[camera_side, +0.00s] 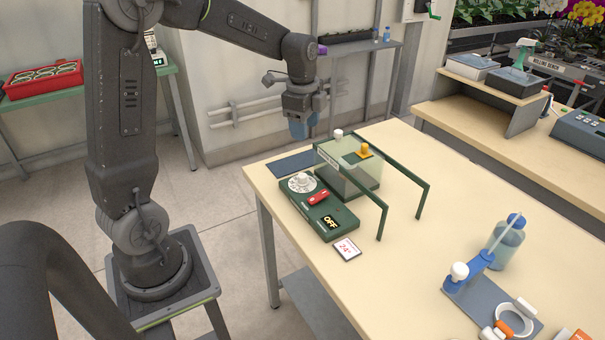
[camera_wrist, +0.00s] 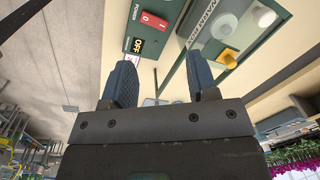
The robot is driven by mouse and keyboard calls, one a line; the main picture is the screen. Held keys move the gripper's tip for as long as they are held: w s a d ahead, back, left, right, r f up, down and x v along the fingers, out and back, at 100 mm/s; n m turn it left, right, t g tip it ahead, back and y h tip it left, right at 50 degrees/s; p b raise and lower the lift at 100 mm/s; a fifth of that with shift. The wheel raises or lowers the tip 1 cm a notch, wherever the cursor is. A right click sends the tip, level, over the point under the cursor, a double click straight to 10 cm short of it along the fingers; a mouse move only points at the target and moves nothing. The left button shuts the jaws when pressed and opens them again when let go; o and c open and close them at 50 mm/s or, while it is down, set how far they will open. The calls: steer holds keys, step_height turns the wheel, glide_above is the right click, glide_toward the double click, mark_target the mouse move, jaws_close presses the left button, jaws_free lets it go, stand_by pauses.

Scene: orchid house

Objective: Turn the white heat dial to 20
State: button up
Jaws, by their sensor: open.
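The white heat dial (camera_side: 301,182) sits on the left end of a green control box (camera_side: 332,228) on the table. Its pointer setting is too small to read. The box also bears a red switch (camera_side: 318,198) and a display reading OFF (camera_side: 331,222). My gripper (camera_side: 302,128) hangs above and behind the dial, near the table's far left edge, open and empty. In the wrist view its two blue fingers (camera_wrist: 160,84) are apart. That view shows the red switch (camera_wrist: 150,20) and the OFF display (camera_wrist: 138,45), but the dial is not seen.
A card reading 24 (camera_side: 346,249) lies in front. The middle table (camera_side: 430,240) is clear.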

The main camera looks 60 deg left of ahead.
mark_target(302, 175)
steer(key=a+f, duration=0.1)
steer(key=f, duration=0.5)
steer(key=w+a+f+m, duration=0.1)
steer(key=a+f, duration=0.1)
steer(key=f, duration=0.4)
steer(key=w+a+f+m+g, duration=0.1)
steer(key=f, duration=0.5)
steer(key=shift+a, duration=0.2)
steer(key=shift+c, duration=0.3)
steer(key=c, duration=0.9)
steer(key=shift+o, duration=0.2)
